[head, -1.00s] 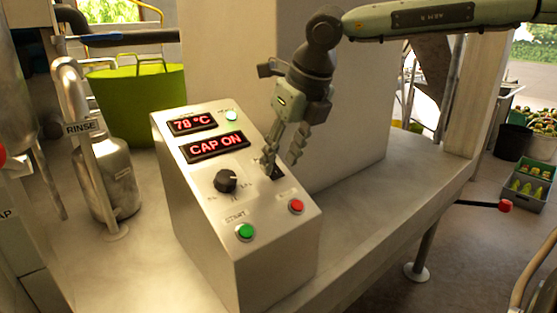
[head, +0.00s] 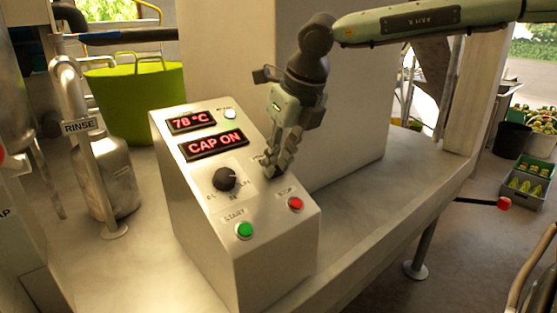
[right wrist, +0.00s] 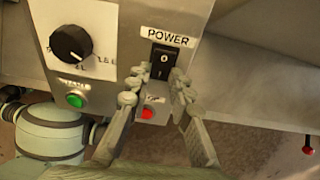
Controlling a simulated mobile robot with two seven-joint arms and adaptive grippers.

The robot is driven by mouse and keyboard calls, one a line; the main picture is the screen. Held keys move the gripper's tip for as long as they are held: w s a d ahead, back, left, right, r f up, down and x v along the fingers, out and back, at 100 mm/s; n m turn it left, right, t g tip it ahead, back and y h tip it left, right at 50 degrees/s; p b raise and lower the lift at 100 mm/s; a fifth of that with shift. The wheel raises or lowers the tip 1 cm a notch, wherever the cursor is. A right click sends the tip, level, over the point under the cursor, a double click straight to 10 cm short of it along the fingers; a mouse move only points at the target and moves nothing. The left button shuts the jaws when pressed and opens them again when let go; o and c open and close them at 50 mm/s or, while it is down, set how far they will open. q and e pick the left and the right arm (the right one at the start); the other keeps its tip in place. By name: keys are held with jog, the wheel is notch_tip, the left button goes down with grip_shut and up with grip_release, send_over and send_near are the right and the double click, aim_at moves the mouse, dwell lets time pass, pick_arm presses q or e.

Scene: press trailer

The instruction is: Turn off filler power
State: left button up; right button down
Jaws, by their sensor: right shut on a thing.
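The filler's slanted steel control box (head: 270,255) stands on the bench; its red displays read "78 °C" and "CAP ON". In the right wrist view the black rocker power switch (right wrist: 162,66) sits under a "POWER" label, with a 0 on its upper part. My left gripper is not in view.
A black knob (head: 226,179), green start button (head: 244,230) and red stop button (head: 295,203) are close by on the panel. A rinse bottle (head: 110,180) and green tub (head: 135,100) stand left. A red-ended lever (head: 505,203) sticks out right. The bench right of the box is clear.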

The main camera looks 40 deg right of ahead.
jog(key=shift+w+r+g, duration=0.15)
jog(key=shift+w+g, duration=0.1)
jog(key=shift+g, duration=0.45)
jog(key=shift+r+g, duration=0.1)
jog(key=shift+g, duration=0.3)
jog(key=c, duration=1.4)
grip_release()
jog(key=shift+o, duration=0.2)
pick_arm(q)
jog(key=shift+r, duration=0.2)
pick_arm(e)
notch_tip(320, 180, up, 12)
jog(key=s, duration=0.1)
jog(key=shift+s, duration=0.25)
